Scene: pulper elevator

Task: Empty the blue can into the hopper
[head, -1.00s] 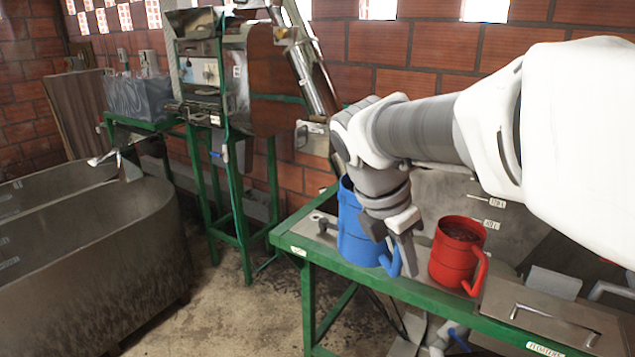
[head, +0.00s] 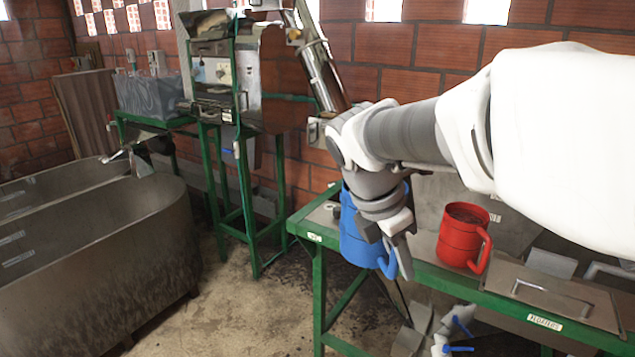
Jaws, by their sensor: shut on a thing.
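The blue can (head: 356,243) is upright or nearly so, at the table's left end. Its lower part overlaps the green front edge in the picture. My gripper (head: 389,245) is shut on the can's handle at its right side. My wrist hides the can's top, so I cannot see its contents. The machine (head: 262,75) on a green stand at the back has an open top tray (head: 212,25). I cannot tell for sure which part is the hopper.
A red can (head: 461,240) with dark contents stands on the green-framed table (head: 430,268), right of my gripper. A metal lid (head: 540,290) lies further right. A steel tank (head: 90,250) fills the left. Floor (head: 240,305) is free between tank and table.

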